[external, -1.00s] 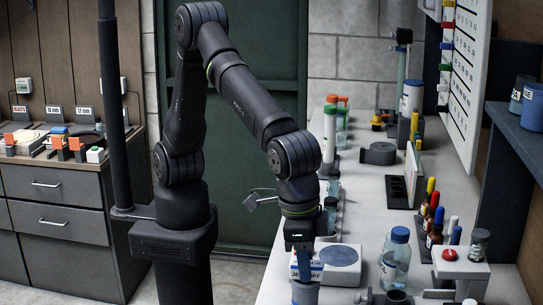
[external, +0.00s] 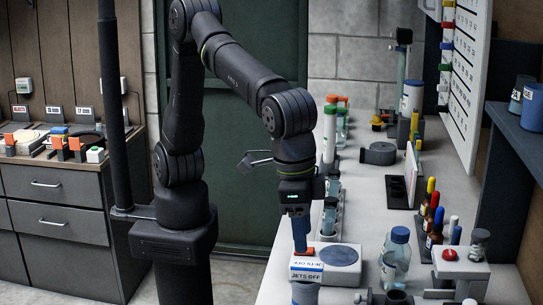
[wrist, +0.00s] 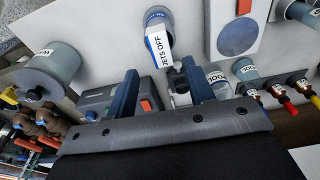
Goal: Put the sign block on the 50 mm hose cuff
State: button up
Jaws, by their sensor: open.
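The sign block (external: 307,268), white with a blue stripe and the words JETS OFF, sits on top of a blue-grey cylindrical cuff (external: 305,293) at the near left edge of the bench. In the wrist view the sign block (wrist: 158,44) shows its lettered face, with the cuff (wrist: 155,17) behind it; the cuff's small label is hard to read. My gripper (external: 302,248) is just above the block, fingers pointing down. In the wrist view its two fingers (wrist: 160,85) are spread apart with nothing between them, and the block lies beyond the tips.
A grey-white unit with a round blue-grey disc (external: 341,256) stands close behind the block. A blue-capped bottle (external: 396,258) and a red-button box (external: 459,261) stand to the right. Bench space between the disc unit and bottle is clear.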

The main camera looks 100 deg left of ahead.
aim_at(306, 264)
jog(key=r, duration=0.5)
jog(key=shift+s, duration=0.3)
jog(key=f, duration=0.4)
jog(key=w+f, duration=0.1)
jog(key=f, duration=0.7)
jog(key=shift+w+f, duration=0.25)
jog(key=shift+f, duration=0.1)
notch_tip(306, 264, up, 3)
jog(key=shift+r, duration=0.7)
